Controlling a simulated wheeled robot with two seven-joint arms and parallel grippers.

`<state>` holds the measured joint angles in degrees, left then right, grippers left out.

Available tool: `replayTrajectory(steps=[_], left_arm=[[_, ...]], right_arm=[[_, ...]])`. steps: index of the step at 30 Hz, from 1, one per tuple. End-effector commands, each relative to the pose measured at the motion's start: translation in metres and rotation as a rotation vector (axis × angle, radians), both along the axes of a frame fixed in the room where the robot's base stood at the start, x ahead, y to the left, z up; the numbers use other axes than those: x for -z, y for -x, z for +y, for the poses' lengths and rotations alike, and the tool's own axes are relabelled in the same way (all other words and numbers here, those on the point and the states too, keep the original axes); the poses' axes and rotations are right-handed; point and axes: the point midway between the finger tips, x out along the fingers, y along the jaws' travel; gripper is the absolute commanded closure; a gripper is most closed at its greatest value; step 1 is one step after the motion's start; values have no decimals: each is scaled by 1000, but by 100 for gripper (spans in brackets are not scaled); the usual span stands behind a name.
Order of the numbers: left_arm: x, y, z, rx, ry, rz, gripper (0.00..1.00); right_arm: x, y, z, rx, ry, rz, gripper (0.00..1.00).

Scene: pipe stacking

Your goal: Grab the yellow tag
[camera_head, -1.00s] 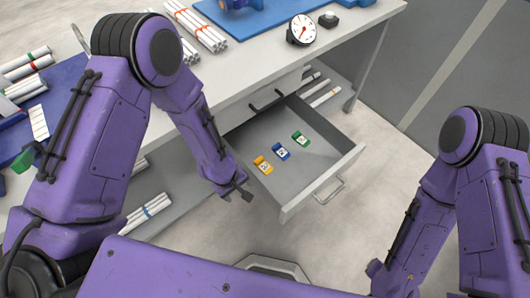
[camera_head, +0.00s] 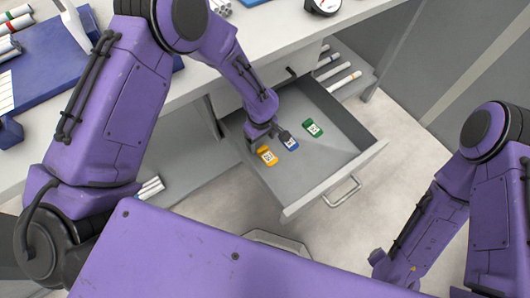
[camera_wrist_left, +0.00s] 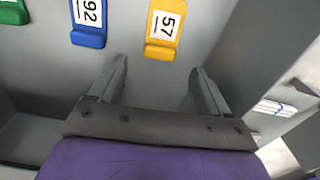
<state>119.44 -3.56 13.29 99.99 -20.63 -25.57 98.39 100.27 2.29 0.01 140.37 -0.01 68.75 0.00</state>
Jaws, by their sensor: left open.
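The yellow tag (camera_head: 267,156) lies flat in the open drawer, the nearest of three tags in a row. In the left wrist view the yellow tag (camera_wrist_left: 164,27) carries a white label reading 57. My left gripper (camera_head: 268,140) is inside the drawer, over its left part and close beside the yellow tag. In the left wrist view my left gripper (camera_wrist_left: 158,72) is open and empty, with the yellow tag ahead of the gap between its fingers, not between them. My right arm shows at the right, but its gripper is out of view.
A blue tag (camera_head: 289,141) and a green tag (camera_head: 313,128) lie beyond the yellow one. The drawer's front wall (camera_head: 335,180) and side walls rise around them. The table edge is above the drawer. The drawer floor right of the tags is clear.

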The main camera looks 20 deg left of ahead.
Motion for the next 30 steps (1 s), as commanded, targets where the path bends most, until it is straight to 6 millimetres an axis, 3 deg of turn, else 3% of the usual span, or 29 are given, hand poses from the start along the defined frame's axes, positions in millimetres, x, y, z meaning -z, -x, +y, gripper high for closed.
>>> replayTrajectory(steps=[6, 15, 21, 30], left_arm=[[40, -1, -1, 3, 1, 2, 22], [47, -1, -1, 4, 1, 0, 22], [46, -1, -1, 4, 1, 1, 82], [40, -2, -1, 4, 1, -2, 82]], right_arm=[[6, 0, 0, 0, 0, 0, 36], [6, 0, 0, 0, 0, 0, 36], [6, 0, 0, 0, 0, 0, 36], [4, 0, 0, 0, 0, 0, 36]])
